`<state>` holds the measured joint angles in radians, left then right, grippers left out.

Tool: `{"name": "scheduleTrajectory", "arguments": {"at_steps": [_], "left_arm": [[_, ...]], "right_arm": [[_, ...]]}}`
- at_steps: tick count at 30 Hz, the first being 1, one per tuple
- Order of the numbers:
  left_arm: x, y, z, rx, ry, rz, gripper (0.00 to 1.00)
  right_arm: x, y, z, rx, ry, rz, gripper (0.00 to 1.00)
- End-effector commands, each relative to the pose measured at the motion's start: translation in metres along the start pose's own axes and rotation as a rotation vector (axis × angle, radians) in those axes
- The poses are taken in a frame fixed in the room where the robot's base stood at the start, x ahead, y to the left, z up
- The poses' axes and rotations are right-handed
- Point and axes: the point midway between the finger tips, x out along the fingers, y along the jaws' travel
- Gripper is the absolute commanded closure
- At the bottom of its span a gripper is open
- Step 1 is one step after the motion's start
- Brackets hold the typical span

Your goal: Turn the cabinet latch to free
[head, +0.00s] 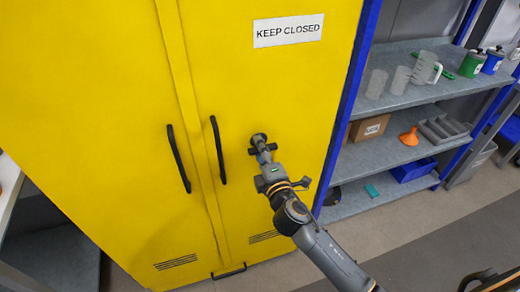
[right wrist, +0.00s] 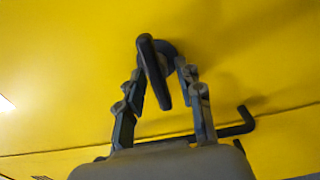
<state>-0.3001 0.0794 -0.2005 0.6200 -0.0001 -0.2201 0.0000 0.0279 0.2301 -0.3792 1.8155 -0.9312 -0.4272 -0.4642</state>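The yellow cabinet (head: 275,85) has a dark round latch (head: 258,138) on its right door. In the right wrist view the latch's dark bar handle (right wrist: 153,68) stands out from a round base and looks slightly tilted. My right gripper (head: 263,151) is at the latch. In the right wrist view its fingers (right wrist: 161,80) are spread, one on each side of the bar, with gaps visible between fingers and bar. In the head view the gripper partly hides the latch. My left gripper is not in view.
Two long dark door handles (head: 217,150) (head: 178,159) are left of the latch; one shows behind the gripper in the right wrist view (right wrist: 238,124). A "KEEP CLOSED" sign (head: 288,31) is above. Grey shelves (head: 400,104) with cups and bins stand right of the cabinet.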

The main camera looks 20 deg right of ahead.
Motion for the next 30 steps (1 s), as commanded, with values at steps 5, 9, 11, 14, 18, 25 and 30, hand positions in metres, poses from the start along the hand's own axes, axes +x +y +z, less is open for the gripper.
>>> {"name": "scheduleTrajectory", "arguments": {"at_steps": [5,9,11,14,18,25,30], "left_arm": [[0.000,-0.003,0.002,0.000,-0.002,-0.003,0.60],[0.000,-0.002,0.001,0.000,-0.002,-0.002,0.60],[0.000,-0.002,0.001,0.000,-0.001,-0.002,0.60],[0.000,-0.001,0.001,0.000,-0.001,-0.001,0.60],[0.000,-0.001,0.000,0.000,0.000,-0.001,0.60],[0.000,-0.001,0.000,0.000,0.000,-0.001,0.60],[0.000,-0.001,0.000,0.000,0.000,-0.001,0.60]], "right_arm": [[-0.002,0.000,0.000,0.001,0.000,-0.001,0.64],[-0.015,-0.001,0.000,0.001,0.000,-0.002,0.64],[-0.025,-0.001,0.000,0.002,0.001,-0.002,0.64],[-0.047,-0.002,0.000,0.003,0.000,-0.004,0.64],[-0.077,-0.002,0.000,0.003,-0.001,-0.005,0.64],[-0.110,-0.001,0.000,0.003,-0.001,-0.002,0.64],[-0.119,0.000,0.000,0.001,0.000,-0.001,0.64]]}}
